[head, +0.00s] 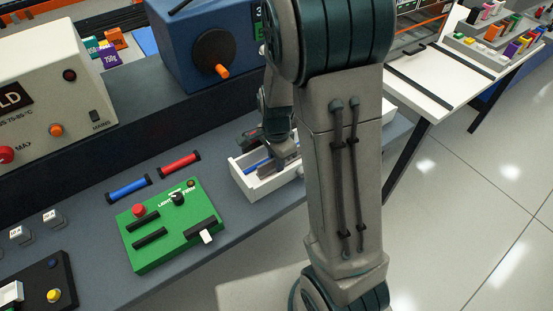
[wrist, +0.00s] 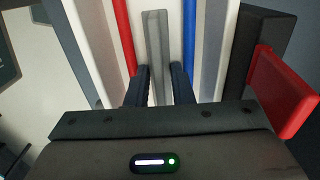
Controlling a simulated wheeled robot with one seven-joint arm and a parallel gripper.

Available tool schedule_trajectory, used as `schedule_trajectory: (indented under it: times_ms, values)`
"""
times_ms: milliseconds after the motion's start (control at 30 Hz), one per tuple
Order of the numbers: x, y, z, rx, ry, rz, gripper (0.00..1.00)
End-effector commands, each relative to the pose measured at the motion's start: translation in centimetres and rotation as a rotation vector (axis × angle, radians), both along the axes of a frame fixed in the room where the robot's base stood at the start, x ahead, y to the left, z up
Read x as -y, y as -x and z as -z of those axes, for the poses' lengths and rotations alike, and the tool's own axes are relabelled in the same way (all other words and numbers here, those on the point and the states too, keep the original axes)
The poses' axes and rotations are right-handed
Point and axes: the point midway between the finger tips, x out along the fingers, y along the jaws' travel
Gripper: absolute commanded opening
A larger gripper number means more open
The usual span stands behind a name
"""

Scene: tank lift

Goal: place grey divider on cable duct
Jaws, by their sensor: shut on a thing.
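The grey divider (wrist: 157,50) is a long thin bar, held lengthwise between the two dark fingers of my gripper (wrist: 160,90) in the wrist view. The cable duct (head: 270,190) is a white open-topped trough on the bench in the head view; its white wall also shows in the wrist view (wrist: 95,40). A red cable (wrist: 122,35) lies left of the divider and a blue cable (wrist: 190,40) right of it. In the head view my gripper (head: 287,157) is over the duct. Whether the divider touches the duct floor is unclear. My arm hides the duct's right part.
A green panel (head: 165,238) with knobs lies left of the duct, with blue (head: 129,189) and red (head: 180,164) bars behind it. A blue machine with a crank (head: 210,50) stands behind. A red block (wrist: 285,95) is close on the gripper's right in the wrist view.

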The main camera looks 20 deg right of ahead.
Motion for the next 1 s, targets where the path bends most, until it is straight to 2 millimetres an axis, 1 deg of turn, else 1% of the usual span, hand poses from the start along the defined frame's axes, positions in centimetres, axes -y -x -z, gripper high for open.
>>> schedule_trajectory:
  times_ms: [67,100,167,200,467,567,633,767,1000]
  values:
    - [0.0,0.0,0.3,0.0,0.0,0.0,0.0]
    - [0.0,0.0,0.4,0.0,0.0,0.0,0.24]
    - [0.0,0.0,0.3,0.0,0.0,0.0,0.4]
    - [0.0,0.0,0.2,0.0,0.0,0.0,0.43]
    - [0.0,0.0,0.1,0.0,0.0,0.0,0.43]
    - [0.0,0.0,-0.3,0.002,-0.001,0.0,0.43]
    - [0.0,-0.1,-1.1,0.004,-0.001,0.0,0.43]
    - [0.0,-0.1,-3.4,0.006,-0.001,0.0,0.43]
    - [0.0,-0.1,-8.5,0.005,-0.003,-0.001,0.43]
